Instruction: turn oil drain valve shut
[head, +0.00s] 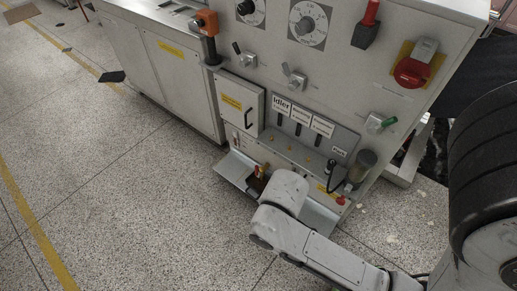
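The grey machine (345,75) stands at the upper middle, its lower front just beyond my arm. My arm reaches in from the lower right, and its rounded last links cover part of the machine's low front tray (236,170). The fingers of my gripper cannot be made out behind these links. A small dark piece with red and yellow (259,179) shows at the left edge of my arm, over the tray. I cannot tell whether it is the oil drain valve. A small red knob (340,200) shows low at the machine's right, close to my arm.
A panel with several white labels and levers (303,122) is above the tray.

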